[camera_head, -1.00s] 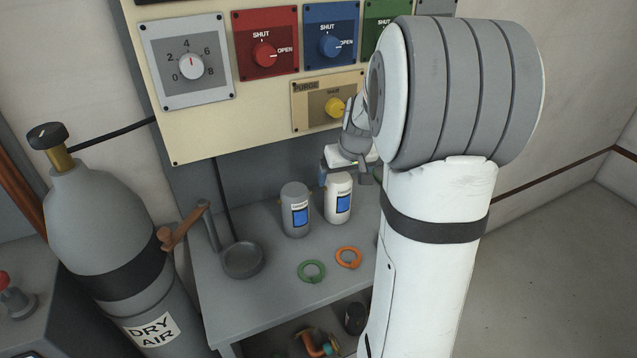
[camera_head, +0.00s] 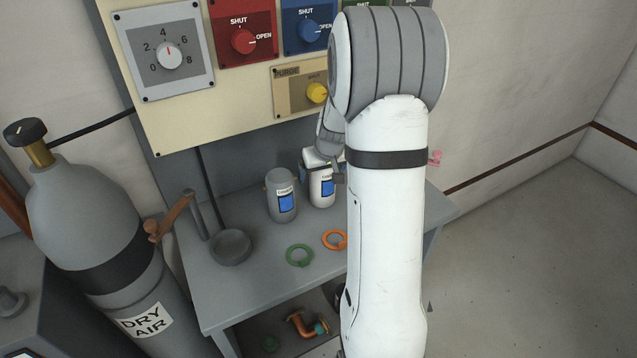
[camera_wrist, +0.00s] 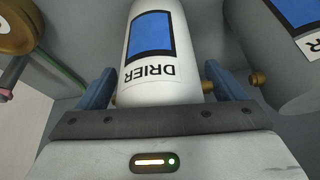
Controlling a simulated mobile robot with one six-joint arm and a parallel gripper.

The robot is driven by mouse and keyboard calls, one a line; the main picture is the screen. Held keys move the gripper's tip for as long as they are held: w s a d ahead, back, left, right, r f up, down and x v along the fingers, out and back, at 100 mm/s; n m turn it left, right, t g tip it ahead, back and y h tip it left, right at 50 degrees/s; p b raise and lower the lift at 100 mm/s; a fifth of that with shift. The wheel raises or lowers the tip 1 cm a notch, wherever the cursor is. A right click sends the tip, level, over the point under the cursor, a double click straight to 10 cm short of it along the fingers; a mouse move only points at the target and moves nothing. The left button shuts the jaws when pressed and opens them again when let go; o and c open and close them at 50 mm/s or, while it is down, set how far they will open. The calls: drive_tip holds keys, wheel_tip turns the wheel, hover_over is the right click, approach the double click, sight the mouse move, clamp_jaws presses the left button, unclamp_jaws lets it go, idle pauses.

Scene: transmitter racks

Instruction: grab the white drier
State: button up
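The white drier (camera_head: 321,190) is a white canister with a blue label, standing upright on the grey bench beside a grey canister. In the wrist view the white drier (camera_wrist: 150,55) stands between the two blue fingers of my gripper (camera_wrist: 160,92), its label reading DRIER. The fingers are spread, with a visible gap on the right side; contact on the left is hard to judge. In the head view my gripper (camera_head: 322,168) is at the drier's upper part, largely hidden behind my arm.
The grey canister (camera_head: 281,195) stands close on the left and shows in the wrist view (camera_wrist: 292,45). A green ring (camera_head: 299,256), an orange ring (camera_head: 335,240) and a round grey dish (camera_head: 231,247) lie on the bench (camera_head: 262,283). The control panel (camera_head: 190,120) rises behind.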

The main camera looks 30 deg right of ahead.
drive_tip(key=c, duration=1.3)
drive_tip(key=shift+r, duration=0.1)
drive_tip(key=shift+c, duration=0.2)
